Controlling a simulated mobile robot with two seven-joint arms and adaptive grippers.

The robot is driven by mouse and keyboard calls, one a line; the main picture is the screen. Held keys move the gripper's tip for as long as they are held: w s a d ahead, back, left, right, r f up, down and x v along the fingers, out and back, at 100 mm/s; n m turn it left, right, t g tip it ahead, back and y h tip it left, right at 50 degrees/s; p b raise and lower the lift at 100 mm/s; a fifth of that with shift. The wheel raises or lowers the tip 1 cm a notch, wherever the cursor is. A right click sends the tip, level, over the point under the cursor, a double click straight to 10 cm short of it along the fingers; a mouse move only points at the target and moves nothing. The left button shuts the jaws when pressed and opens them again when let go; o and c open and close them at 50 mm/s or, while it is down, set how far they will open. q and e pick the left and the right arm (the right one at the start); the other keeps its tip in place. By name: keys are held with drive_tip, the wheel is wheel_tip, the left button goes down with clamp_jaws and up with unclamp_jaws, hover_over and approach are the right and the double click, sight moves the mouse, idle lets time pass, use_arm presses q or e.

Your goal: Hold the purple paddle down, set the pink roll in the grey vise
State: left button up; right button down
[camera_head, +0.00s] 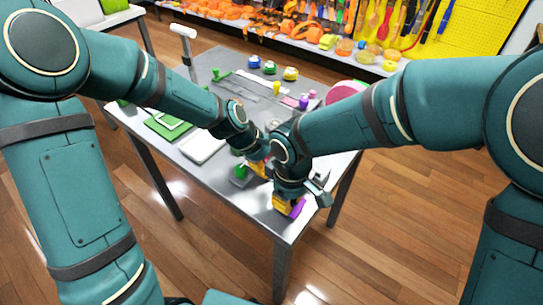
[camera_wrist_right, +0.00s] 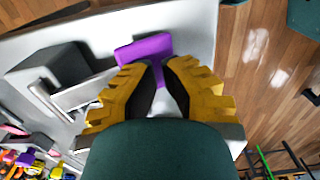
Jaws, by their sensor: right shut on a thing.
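The purple paddle (camera_wrist_right: 145,48) lies just past the fingertips of my right gripper (camera_wrist_right: 160,75) in the right wrist view. Its narrow part runs back between the yellow fingers, which are shut on it. In the head view the right gripper (camera_head: 285,203) is low at the table's near corner, with purple (camera_head: 298,208) showing beside it. A grey block with lighter grey plates (camera_wrist_right: 50,75), which looks like the vise, stands left of the paddle in the wrist view. My left gripper (camera_head: 258,168) is partly hidden behind the right arm. I cannot single out the pink roll for sure.
The grey table (camera_head: 215,72) holds a green-topped grey piece (camera_head: 240,178), a white tray (camera_head: 202,146), a green mat (camera_head: 168,126) and several small coloured items at the back. A large pink disc (camera_head: 343,90) is at its right edge. A stocked shelf stands behind.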

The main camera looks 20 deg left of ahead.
use_arm(q)
drive_tip(key=shift+s+f, duration=0.2)
drive_tip(key=shift+f, duration=0.25)
use_arm(e)
drive_tip(key=shift+s+d+f, duration=0.1)
drive_tip(key=shift+s, duration=0.05)
use_arm(q)
drive_tip(key=o, duration=1.1)
drive_tip(key=shift+f, duration=0.1)
drive_tip(key=shift+o, duration=0.4)
drive_tip(key=shift+a, duration=0.1)
drive_tip(key=shift+w+r, duration=0.15)
drive_tip(key=shift+r, duration=3.55)
